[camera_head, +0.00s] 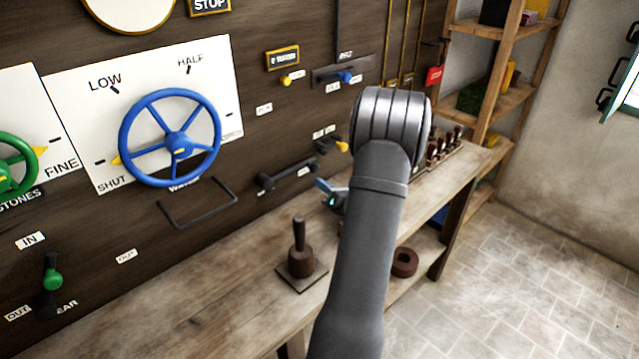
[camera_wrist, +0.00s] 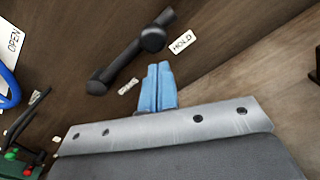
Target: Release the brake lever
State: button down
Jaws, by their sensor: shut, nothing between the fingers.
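A black lever (camera_head: 287,178) is mounted on the dark wooden wall panel, lying nearly level with a slight tilt; I take it to be the brake lever. In the wrist view the lever (camera_wrist: 125,62) runs diagonally, with a round knob-like part near its upper end, beside a white label reading HOLD (camera_wrist: 183,41). A second small label (camera_wrist: 128,87) lies below its bar. My gripper (camera_wrist: 159,68) has its blue fingertips together and empty, just below the lever. In the head view my gripper (camera_head: 326,188) is right of and below the lever, partly hidden by my arm.
A blue wheel (camera_head: 170,138) and a black bar handle (camera_head: 198,205) are left of the lever. A small lever with a yellow knob (camera_head: 341,146) is above right. The wooden bench (camera_head: 230,307) below carries a brown upright-handled tool (camera_head: 299,250). Shelves (camera_head: 490,90) stand at right.

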jog(key=shift+w+a, duration=0.5)
jog(key=shift+w, duration=0.05)
jog(key=shift+r, duration=0.1)
jog(key=shift+r+n, duration=0.4)
jog(key=shift+d+r, duration=0.1)
jog(key=shift+r+n, duration=0.7)
jog(key=shift+r, duration=0.1)
notch_tip(320, 180, up, 12)
jog(key=n, duration=0.2)
send_over(314, 171)
jog(key=s+a, duration=0.3)
jog(key=s, duration=0.3)
jog(key=shift+s+a+f, duration=0.1)
jog(key=shift+s, duration=0.25)
jog(key=shift+s+a+f, duration=0.1)
jog(key=shift+s+a, duration=0.05)
